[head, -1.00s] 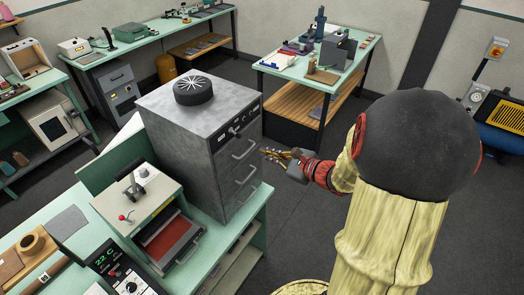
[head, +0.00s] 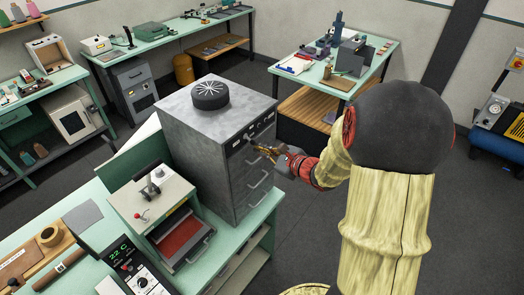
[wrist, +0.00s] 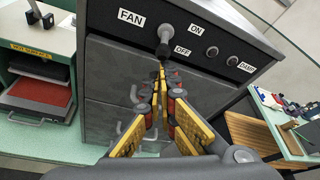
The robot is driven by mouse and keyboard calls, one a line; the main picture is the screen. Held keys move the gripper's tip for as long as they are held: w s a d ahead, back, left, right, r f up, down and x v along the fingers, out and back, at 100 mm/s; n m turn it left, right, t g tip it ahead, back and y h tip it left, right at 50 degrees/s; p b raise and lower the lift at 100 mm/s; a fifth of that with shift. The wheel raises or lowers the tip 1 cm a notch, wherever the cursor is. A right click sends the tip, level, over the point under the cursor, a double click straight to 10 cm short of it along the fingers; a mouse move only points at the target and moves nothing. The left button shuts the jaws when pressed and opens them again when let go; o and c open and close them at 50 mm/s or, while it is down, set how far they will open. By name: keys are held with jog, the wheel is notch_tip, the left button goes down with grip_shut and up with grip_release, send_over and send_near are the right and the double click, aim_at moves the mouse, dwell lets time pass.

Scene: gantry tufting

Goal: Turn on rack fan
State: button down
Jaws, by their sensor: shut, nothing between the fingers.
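The rack is a grey metal cabinet (head: 190,140) with a round black fan (head: 209,95) on top and several drawers with bar handles. In the wrist view its top panel carries labels FAN, ON, OFF and a partly cut-off one starting DAMP. A dark switch knob (wrist: 164,42) sits between the FAN and OFF labels. My gripper (head: 260,149) is shut and empty, pointing at this panel. In the wrist view my gripper's tips (wrist: 162,66) are just below the knob; whether they touch it I cannot tell.
A green bench (head: 92,216) carries the cabinet and a small press (head: 155,200) with a red tray at its left. A second round knob (wrist: 212,51) and a third (wrist: 232,61) are on the panel.

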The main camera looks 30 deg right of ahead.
jog(key=shift+r, duration=0.1)
jog(key=shift+s+r+g+p, duration=0.2)
jog(key=shift+g+p, duration=0.2)
jog(key=shift+p, duration=0.15)
jog(key=shift+s+d+r+g+h+p, duration=0.1)
jog(key=shift+r+g+h+p, duration=0.15)
jog(key=shift+g+p, duration=0.3)
jog(key=shift+s+d+r+g+h+p, duration=0.1)
jog(key=shift+r+g+h+p, duration=0.05)
jog(key=shift+r+g+p, duration=0.3)
jog(key=shift+s+r+g+p, duration=0.1)
jog(key=shift+r+g+p, duration=0.4)
jog(key=shift+r, duration=0.4)
